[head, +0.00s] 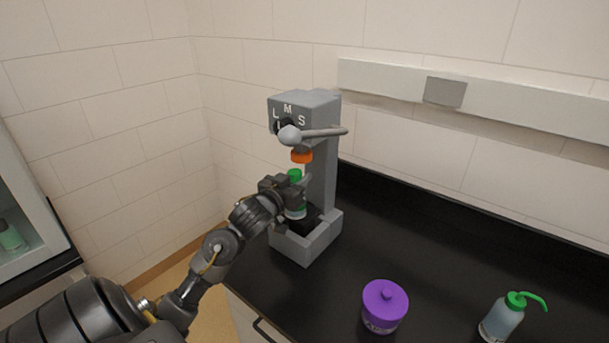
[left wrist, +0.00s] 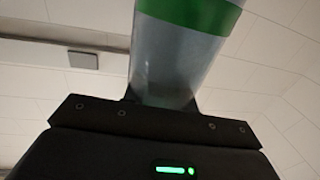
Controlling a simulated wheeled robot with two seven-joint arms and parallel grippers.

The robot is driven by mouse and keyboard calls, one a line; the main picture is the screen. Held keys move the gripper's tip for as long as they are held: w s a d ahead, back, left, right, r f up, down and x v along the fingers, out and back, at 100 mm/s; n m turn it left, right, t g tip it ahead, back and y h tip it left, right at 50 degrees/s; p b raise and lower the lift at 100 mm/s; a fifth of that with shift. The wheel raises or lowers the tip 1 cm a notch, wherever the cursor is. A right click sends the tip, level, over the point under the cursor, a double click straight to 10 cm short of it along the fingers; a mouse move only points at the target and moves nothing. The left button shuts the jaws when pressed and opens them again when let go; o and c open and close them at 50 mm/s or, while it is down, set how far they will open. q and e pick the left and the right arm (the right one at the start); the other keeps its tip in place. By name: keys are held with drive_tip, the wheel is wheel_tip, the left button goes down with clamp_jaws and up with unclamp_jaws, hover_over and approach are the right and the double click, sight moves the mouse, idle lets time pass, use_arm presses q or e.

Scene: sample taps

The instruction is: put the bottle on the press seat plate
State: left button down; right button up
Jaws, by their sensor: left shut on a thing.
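The bottle (head: 295,211) has a green cap and a green band. My left gripper (head: 290,194) is shut on it and holds it upright inside the press, under the orange press head (head: 302,156). In the left wrist view the bottle (left wrist: 175,65) rises clear and bluish from between the jaws. The grey press (head: 323,180) stands on the black counter, with a dial marked L, M, S and a lever at its top. Its black seat plate (head: 312,214) is partly hidden by the bottle and gripper. I cannot tell whether the bottle's base touches the plate. My right gripper is not in view.
A purple lidded jar (head: 384,307) and a wash bottle with a green nozzle (head: 503,318) stand on the black counter (head: 440,270) to the right. A tiled wall closes off the back.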

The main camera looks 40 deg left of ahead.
use_arm(q)
drive_tip(key=shift+w+a, duration=0.1)
drive_tip(key=shift+w, duration=0.05)
drive_tip(key=w, duration=0.1)
drive_tip(key=w+p, duration=0.1)
drive_tip(key=w, duration=0.1)
drive_tip(key=shift+w+a+r, duration=0.15)
drive_tip(key=shift+w, duration=0.1)
drive_tip(key=shift+s+f, duration=0.2)
drive_tip(key=shift+f, duration=0.65)
drive_tip(key=shift+f, duration=0.15)
drive_tip(key=c, duration=1.2)
unclamp_jaws()
drive_tip(key=shift+o, duration=0.5)
